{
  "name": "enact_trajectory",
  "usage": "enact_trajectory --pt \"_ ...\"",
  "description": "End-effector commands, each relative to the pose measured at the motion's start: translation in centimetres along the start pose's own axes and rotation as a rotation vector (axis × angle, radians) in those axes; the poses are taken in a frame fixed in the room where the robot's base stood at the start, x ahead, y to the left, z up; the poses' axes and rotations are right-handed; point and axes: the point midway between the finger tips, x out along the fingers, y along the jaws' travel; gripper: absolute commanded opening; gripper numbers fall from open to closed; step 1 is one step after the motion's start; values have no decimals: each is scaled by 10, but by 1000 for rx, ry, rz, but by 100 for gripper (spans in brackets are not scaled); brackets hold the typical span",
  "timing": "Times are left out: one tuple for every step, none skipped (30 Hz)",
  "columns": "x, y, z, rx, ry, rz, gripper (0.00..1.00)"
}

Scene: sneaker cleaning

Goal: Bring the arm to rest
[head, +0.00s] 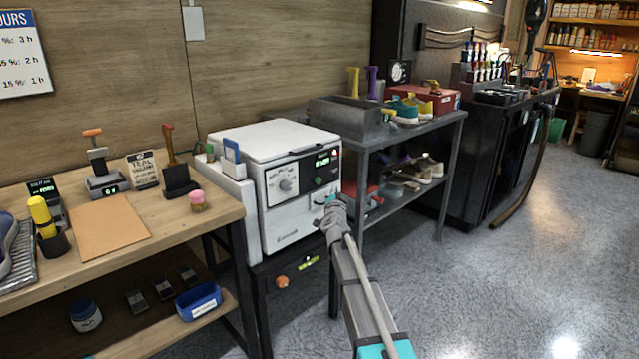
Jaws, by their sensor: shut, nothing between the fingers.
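My arm reaches up from the bottom of the head view, and its end with my gripper (329,206) is in front of the right side of the white box-shaped machine (290,220). The gripper looks small from here and its fingers are hard to make out; it is shut and holds nothing. I cannot tell whether it touches the machine's front. The machine has a dial, a small lit green display and a closed lid.
A wooden workbench (225,212) with tools and a tan mat (108,228) stands at left. A grey shelf unit (452,122) with shoes, a red box (440,101) and a grey bin (345,120) is behind right. The floor (500,280) at right is clear.

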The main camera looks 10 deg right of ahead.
Motion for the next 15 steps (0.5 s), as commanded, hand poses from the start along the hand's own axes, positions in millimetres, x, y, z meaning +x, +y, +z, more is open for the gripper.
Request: enact_trajectory --pt "0 0 0 0 0 0 0" --pt "0 0 0 0 0 0 0" --pt "0 0 0 0 0 0 0" --pt "0 0 0 0 0 0 0" --pt "0 0 0 0 0 0 0" --pt "0 0 0 0 0 0 0" --pt "0 0 0 0 0 0 0" --pt "0 0 0 0 0 0 0" --pt "0 0 0 0 0 0 0" --pt "0 0 0 0 0 0 0" --pt "0 0 0 0 0 0 0" --pt "0 0 0 0 -2 -1 0" --pt "-1 -1 1 -2 -5 -2 0" --pt "-2 -1 1 -3 -9 -4 0" --pt "-4 -1 3 -6 -18 -8 0"
